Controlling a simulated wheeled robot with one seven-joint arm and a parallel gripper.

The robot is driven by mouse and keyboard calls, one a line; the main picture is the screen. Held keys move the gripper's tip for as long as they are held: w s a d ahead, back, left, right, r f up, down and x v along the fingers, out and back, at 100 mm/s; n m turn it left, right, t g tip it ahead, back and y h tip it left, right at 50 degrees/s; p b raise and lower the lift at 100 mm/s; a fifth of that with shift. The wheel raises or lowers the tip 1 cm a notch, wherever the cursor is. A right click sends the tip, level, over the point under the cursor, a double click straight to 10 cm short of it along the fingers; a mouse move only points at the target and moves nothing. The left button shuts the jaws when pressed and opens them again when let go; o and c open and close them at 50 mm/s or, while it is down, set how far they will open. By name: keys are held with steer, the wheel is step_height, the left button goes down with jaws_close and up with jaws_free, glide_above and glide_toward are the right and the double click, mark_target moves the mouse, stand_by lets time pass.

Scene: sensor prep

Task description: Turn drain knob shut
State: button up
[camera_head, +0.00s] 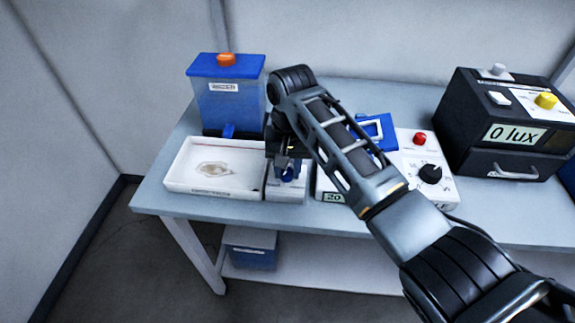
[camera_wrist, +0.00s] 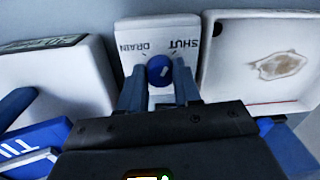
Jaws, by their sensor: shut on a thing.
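The blue drain knob (camera_wrist: 157,70) sits on a small white block (camera_wrist: 145,28) lettered DRAIN and SHUT, which appear upside down in the wrist view. The knob has a short white mark; I cannot tell for sure which word it points to. My gripper (camera_wrist: 159,88) reaches down over the block, with one finger on each side of the knob, shut on it. In the head view the knob (camera_head: 287,177) shows only in part below my gripper (camera_head: 287,168), and the block (camera_head: 287,193) is mostly covered.
A white tray (camera_head: 215,188) with a brown stain adjoins the block on the left. A blue tank (camera_head: 228,105) with an orange cap stands behind it. A white control box (camera_head: 434,187) is at the right, and a black lux meter (camera_head: 470,110) beyond. My arm crosses above the bench.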

mark_target(289, 172)
steer(key=shift+m, duration=1.9)
steer(key=shift+r, duration=0.1)
steer(key=o, duration=1.1)
steer(key=shift+c, duration=0.2)
step_height(289, 172, up, 8)
steer(key=shift+d+f+b, duration=0.15)
steer(key=shift+b, duration=0.4)
steer(key=shift+s, duration=0.1)
